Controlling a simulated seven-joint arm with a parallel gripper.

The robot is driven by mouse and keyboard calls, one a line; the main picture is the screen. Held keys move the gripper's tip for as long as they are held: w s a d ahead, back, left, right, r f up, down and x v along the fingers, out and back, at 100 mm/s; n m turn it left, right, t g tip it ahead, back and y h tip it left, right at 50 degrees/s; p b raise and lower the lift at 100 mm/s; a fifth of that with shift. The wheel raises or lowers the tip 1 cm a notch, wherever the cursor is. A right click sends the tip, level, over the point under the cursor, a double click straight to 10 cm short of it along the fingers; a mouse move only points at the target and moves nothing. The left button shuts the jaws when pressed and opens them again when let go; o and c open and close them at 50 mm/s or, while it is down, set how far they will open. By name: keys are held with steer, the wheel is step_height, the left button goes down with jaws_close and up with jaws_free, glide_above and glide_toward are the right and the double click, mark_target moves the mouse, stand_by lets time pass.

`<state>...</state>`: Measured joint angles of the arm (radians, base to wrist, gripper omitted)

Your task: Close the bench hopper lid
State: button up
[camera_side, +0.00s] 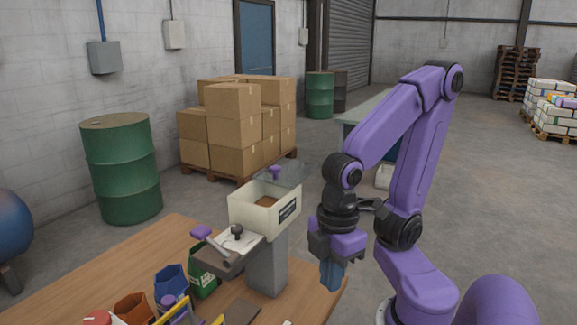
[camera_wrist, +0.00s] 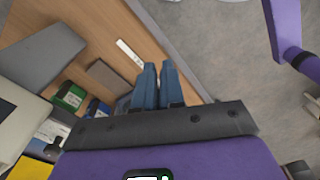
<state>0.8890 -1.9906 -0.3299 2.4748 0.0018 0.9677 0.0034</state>
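The bench hopper is a cream open-topped bin (camera_side: 252,213) on a grey post (camera_side: 267,268), with brown material inside. Its clear lid (camera_side: 292,172) stands raised at the back of the bin, with a purple knob (camera_side: 274,171) on it. My gripper (camera_side: 331,282) points down to the right of the hopper, apart from it, its blue fingers lower than the bin. In the wrist view the fingers (camera_wrist: 158,66) are together with only a thin gap and nothing between them. The post (camera_wrist: 42,55) and a cream edge of the hopper (camera_wrist: 14,120) show at left there; the lid does not.
A purple-handled lever (camera_side: 202,232) juts from the hopper's front left. Boxes (camera_side: 235,120) and a green drum (camera_side: 122,170) stand on the floor behind.

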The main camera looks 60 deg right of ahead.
step_height(320, 180, up, 24)
steer(key=shift+f, duration=0.25)
jaws_close()
steer(key=w+d+m+g+y, duration=0.2)
steer(key=w+d+m+y, duration=0.3)
steer(key=w+d+m, duration=0.7)
steer(key=w+d+m+t+y, duration=0.25)
steer(key=d+m+t, duration=0.35)
steer(key=d, duration=1.2)
glide_toward(291, 174)
steer(key=shift+m+t, duration=0.3)
steer(key=x, duration=0.4)
steer(key=shift+a+f, duration=0.15)
steer(key=shift+a, duration=0.15)
steer(key=shift+w+a, duration=0.3)
steer(key=shift+a, duration=0.2)
steer(key=shift+w+a, duration=0.25)
steer(key=shift+a, duration=0.25)
steer(key=shift+w+a, duration=0.35)
steer(key=shift+a, duration=0.25)
